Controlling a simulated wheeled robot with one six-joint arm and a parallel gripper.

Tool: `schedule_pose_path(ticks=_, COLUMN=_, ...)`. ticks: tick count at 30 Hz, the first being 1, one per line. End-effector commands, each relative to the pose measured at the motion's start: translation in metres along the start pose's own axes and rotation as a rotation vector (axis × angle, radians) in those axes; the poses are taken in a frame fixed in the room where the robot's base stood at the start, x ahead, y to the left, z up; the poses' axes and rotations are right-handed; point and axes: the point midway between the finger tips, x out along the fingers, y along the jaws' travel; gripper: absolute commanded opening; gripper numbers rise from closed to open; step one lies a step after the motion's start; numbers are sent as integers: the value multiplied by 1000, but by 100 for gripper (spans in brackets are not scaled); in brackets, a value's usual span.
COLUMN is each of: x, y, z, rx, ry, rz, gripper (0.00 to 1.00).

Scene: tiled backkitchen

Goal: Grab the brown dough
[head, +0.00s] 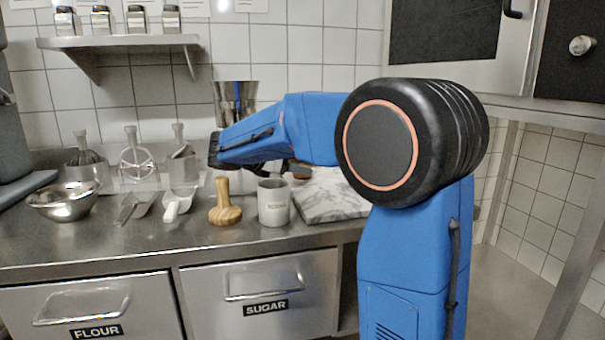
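A small brown patch (301,177), possibly the brown dough, shows just below my blue arm at the back of the marble board (335,203). Most of it is hidden by the arm, so its shape is unclear. My arm reaches left across the counter and ends in a dark part at the left. Dark pieces, possibly of my gripper (285,167), show under the arm close to the brown patch. The fingers cannot be made out, nor whether they touch anything.
A grey mug (274,203) and a wooden press (224,204) stand left of the board. Scoops (180,202) and a metal bowl (64,200) lie further left. A wall shelf (120,42) holds shakers. The counter's front strip is clear.

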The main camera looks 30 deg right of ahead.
Motion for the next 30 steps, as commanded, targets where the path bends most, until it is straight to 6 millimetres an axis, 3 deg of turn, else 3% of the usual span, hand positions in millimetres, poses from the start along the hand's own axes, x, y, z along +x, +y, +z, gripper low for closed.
schedule_pose_path(ticks=6, x=30, y=-1, z=0, rx=-1, ry=0, rz=-2, gripper=71)
schedule_pose_path(ticks=14, x=33, y=0, z=0, rx=0, ry=0, rz=0, gripper=71)
schedule_pose_path(ticks=20, x=33, y=0, z=0, rx=0, ry=0, rz=0, gripper=26)
schedule_pose_path(ticks=30, x=32, y=0, z=4, rx=1, ry=-1, rz=1, gripper=24)
